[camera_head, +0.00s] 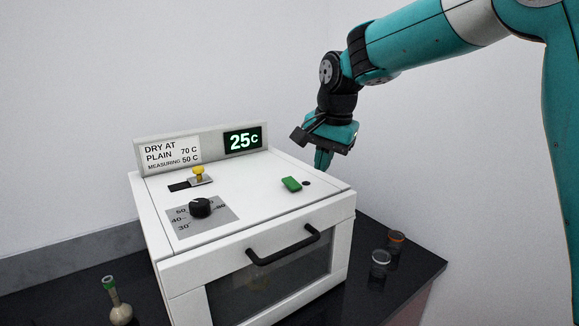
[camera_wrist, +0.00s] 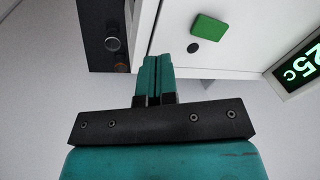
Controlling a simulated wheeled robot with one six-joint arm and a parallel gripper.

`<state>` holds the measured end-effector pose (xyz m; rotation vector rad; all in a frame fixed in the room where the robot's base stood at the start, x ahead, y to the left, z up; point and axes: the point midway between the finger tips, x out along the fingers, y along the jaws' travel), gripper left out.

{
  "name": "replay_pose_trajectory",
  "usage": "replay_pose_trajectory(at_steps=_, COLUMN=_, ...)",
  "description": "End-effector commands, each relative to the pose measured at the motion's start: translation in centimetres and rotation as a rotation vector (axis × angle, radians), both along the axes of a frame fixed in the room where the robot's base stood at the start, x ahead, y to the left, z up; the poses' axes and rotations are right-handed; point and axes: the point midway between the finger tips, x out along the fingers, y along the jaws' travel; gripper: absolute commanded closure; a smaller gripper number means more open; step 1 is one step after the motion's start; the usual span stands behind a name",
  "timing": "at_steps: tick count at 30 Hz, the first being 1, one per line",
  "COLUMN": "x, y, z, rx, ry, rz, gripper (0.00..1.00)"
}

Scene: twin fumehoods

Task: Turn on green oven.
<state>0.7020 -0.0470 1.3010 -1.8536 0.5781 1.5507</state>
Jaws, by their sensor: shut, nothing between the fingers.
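The white oven (camera_head: 250,195) stands on a dark bench and has a lit green display (camera_head: 243,140) reading 25 C. A green rocker switch (camera_head: 291,184) sits on the right of its top, next to a small dark round spot (camera_head: 306,183). My gripper (camera_head: 323,160) is shut and empty, pointing down above the back right of the oven top. In the wrist view my shut fingers (camera_wrist: 155,75) are near the oven's edge, with the green switch (camera_wrist: 209,28) beyond them to the right and the display (camera_wrist: 300,66) at the far right.
A black knob (camera_head: 201,207) and a yellow-topped slider (camera_head: 198,174) are on the oven top. A black door handle (camera_head: 283,246) is on its front. Two small jars, one clear (camera_head: 380,263) and one orange-rimmed (camera_head: 396,241), stand at right. A green-capped flask (camera_head: 118,306) stands at left.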

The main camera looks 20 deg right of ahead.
Motion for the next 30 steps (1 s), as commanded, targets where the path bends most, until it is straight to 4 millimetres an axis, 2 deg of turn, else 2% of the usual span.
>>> replay_pose_trajectory(at_steps=1, x=1.7, y=0.7, z=1.4, rx=0.018, ry=0.003, rz=-0.070, gripper=1.00)
replay_pose_trajectory(at_steps=3, x=3.4, y=1.6, z=3.4, rx=0.042, ry=0.014, rz=-0.181, gripper=1.00)
replay_pose_trajectory(at_steps=6, x=5.0, y=2.6, z=5.7, rx=0.065, ry=0.027, rz=-0.311, gripper=1.00)
replay_pose_trajectory(at_steps=12, x=6.1, y=3.3, z=7.8, rx=0.085, ry=0.040, rz=-0.443, gripper=1.00)
replay_pose_trajectory(at_steps=23, x=6.1, y=3.4, z=7.9, rx=0.088, ry=0.040, rz=-0.454, gripper=1.00)
replay_pose_trajectory(at_steps=26, x=6.2, y=3.4, z=7.4, rx=0.088, ry=0.042, rz=-0.454, gripper=1.00)
replay_pose_trajectory(at_steps=30, x=6.5, y=3.6, z=5.6, rx=0.087, ry=0.042, rz=-0.454, gripper=1.00)
